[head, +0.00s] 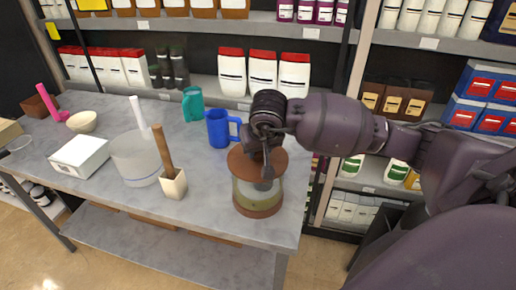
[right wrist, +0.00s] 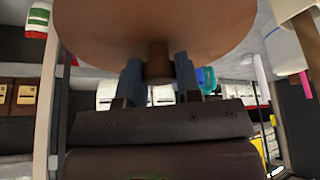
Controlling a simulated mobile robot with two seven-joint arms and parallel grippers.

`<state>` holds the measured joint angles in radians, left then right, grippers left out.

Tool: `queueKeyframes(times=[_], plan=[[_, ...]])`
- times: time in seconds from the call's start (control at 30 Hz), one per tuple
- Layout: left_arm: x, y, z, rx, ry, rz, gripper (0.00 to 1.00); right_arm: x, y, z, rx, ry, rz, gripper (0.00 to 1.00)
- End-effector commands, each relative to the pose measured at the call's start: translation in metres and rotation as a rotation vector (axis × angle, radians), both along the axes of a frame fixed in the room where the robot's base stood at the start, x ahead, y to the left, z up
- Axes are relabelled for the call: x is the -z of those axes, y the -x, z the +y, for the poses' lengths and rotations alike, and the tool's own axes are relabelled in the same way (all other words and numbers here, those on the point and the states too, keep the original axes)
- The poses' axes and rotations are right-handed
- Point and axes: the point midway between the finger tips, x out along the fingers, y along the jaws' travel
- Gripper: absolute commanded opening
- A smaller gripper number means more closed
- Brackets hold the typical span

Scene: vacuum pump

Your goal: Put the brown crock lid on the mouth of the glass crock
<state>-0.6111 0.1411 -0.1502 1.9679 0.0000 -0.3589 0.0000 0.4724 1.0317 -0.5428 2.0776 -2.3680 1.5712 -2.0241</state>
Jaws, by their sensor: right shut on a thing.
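The glass crock (head: 247,192) stands near the right front corner of the grey table, with a brown band at its base. The round brown crock lid (head: 240,165) is over the crock's mouth and looks about level; I cannot tell whether it touches the rim. My right gripper (head: 264,176) reaches down over the lid from the right and hides part of it. In the right wrist view, its two fingers (right wrist: 158,78) are shut on the lid's brown knob (right wrist: 158,62), with the lid's wide surface beyond. My left gripper is not in view.
A blue mug (head: 219,130) and a teal mug (head: 192,104) stand behind the crock. A cream pot with a wooden handle (head: 174,185), a clear tub (head: 134,160) and a white box (head: 82,154) stand to the left. Stocked shelves line the back.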

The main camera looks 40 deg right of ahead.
Motion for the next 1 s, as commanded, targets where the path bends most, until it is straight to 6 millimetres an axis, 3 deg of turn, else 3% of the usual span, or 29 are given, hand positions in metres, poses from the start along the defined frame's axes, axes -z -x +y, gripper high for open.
queueKeyframes(times=[0.43,0.47,0.63,1.0], plan=[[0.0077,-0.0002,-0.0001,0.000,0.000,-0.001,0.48,0.0068,0.0000,0.0000,0.000,0.000,-0.001,0.03],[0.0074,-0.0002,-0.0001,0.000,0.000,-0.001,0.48,0.0065,0.0000,0.0001,0.000,0.000,0.000,0.35],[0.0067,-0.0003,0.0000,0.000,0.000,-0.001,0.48,0.0059,0.0000,0.0001,0.000,0.000,0.000,0.61],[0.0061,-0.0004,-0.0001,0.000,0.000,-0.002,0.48,0.0062,0.0002,0.0001,0.000,0.000,0.001,0.62]])
